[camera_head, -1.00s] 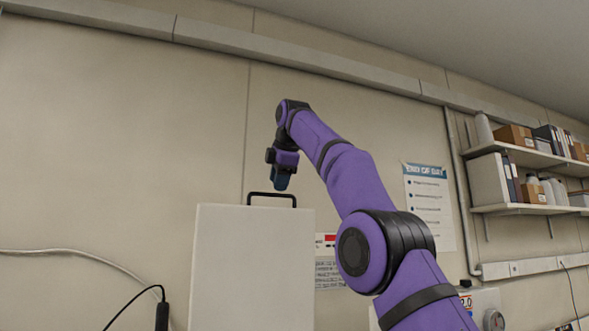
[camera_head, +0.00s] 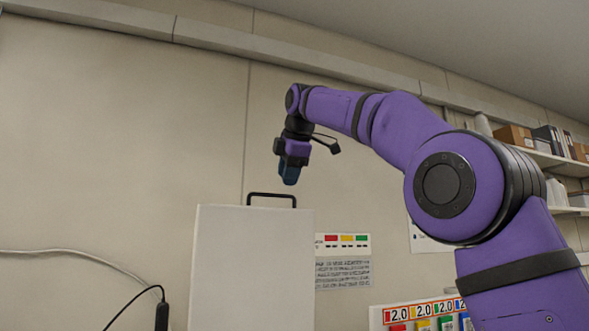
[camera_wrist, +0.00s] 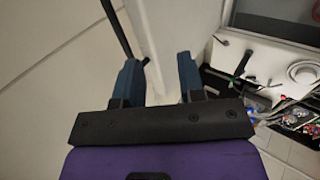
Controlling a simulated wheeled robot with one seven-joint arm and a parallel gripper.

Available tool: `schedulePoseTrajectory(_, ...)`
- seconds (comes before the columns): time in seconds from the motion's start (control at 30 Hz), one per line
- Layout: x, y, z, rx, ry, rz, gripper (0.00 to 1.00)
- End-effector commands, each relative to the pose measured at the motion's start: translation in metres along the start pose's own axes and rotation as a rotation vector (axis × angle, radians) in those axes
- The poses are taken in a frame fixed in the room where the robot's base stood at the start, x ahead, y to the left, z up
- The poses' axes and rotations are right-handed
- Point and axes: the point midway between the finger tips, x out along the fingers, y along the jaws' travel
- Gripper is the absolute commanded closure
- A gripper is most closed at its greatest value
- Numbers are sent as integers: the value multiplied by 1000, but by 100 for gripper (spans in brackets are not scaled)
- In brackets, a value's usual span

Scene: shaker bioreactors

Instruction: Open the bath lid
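The bath lid (camera_head: 250,270) is a pale flat panel standing upright in the head view, with a black bar handle (camera_head: 272,195) on its top edge. My gripper (camera_head: 289,180) points down just above and a little right of the handle, apart from it. In the wrist view my gripper (camera_wrist: 158,75) has its two blue fingers spread apart, with nothing held between them. The pale lid edge (camera_wrist: 165,35) and a dark bar, seemingly the handle (camera_wrist: 118,28), show beyond the fingertips. The bath itself is hidden in the head view.
Colour-labelled boxes (camera_head: 425,318) stand at the lower right of the head view. Shelves (camera_head: 560,165) hang on the right wall. A black cable (camera_head: 135,305) lies left of the lid. The wrist view shows a cluttered bench (camera_wrist: 275,100) below at right.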

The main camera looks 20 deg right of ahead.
Motion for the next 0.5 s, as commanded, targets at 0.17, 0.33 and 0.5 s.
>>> schedulePoseTrajectory(0.17,-16,-19,0,0,0,1,64)
schedulePoseTrajectory(0.33,-25,-30,0,1,0,1,64)
schedulePoseTrajectory(0.5,-27,-35,0,0,0,0,64)
